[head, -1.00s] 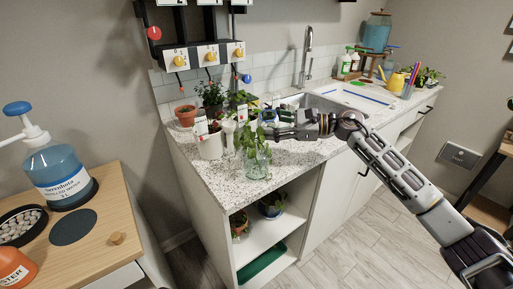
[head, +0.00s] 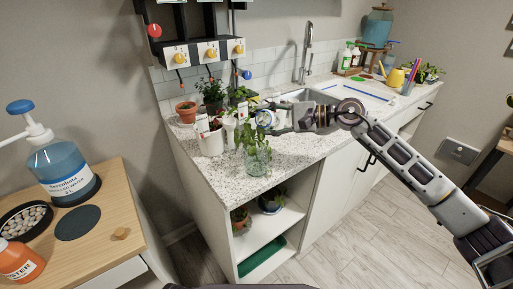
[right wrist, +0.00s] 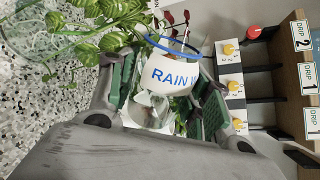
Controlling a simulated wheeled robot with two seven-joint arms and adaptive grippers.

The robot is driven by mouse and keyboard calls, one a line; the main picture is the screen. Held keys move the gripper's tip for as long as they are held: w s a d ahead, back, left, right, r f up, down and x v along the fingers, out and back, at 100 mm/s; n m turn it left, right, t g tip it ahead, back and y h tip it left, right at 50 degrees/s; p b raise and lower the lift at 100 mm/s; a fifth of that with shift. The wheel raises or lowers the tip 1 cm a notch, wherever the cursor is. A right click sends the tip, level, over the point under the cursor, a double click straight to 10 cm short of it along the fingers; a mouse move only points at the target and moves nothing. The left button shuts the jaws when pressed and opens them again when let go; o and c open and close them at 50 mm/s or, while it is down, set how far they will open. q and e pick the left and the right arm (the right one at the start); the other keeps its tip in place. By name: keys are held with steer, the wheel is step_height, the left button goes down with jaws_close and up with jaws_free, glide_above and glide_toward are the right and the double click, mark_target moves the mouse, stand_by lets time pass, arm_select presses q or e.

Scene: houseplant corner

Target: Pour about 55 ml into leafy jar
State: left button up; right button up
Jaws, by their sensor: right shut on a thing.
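The leafy jar (head: 257,166) is clear glass with green leafy stems and stands near the counter's front corner. Its glass and leaves show at upper left in the right wrist view (right wrist: 45,45). In the right wrist view the jug (right wrist: 172,75) reads "RAIN W" and sits between my green-padded fingers (right wrist: 160,108). The jug is above and behind the jar, apart from the counter; its exact tilt and any liquid are unclear. My left gripper is out of view.
A white pot with a plant (head: 210,143) stands left of the jar, and a terracotta pot (head: 186,112) behind it. The sink (head: 305,97) lies behind my right gripper. A wooden table (head: 120,205) with a large water bottle (head: 62,172) stands at left.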

steer(key=shift+r+n, duration=0.35)
steer(key=shift+n, duration=0.05)
steer(key=shift+f, duration=0.15)
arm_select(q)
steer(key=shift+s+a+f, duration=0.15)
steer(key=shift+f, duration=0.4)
arm_select(e)
steer(key=shift+w+f+n+t, duration=0.1)
steer(key=shift+n+t, duration=0.2)
steer(key=shift+t, duration=0.1)
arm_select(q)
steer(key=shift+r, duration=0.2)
arm_select(e)
steer(key=shift+f+n, duration=0.1)
steer(key=shift+n, duration=0.2)
steer(key=shift+h, duration=0.3)
steer(key=shift+s+a+r+n+b, duration=0.1)
steer(key=shift+s+r+n+b, duration=0.15)
steer(key=shift+s+n+b, duration=0.4)
steer(key=shift+w+a+r+t+b, duration=0.15)
steer(key=shift+t+b, duration=0.15)
steer(key=shift+b, duration=0.2)
steer(key=shift+r, duration=0.1)
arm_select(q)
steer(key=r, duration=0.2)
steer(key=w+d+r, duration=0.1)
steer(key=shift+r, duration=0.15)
arm_select(e)
steer(key=shift+w, duration=0.2)
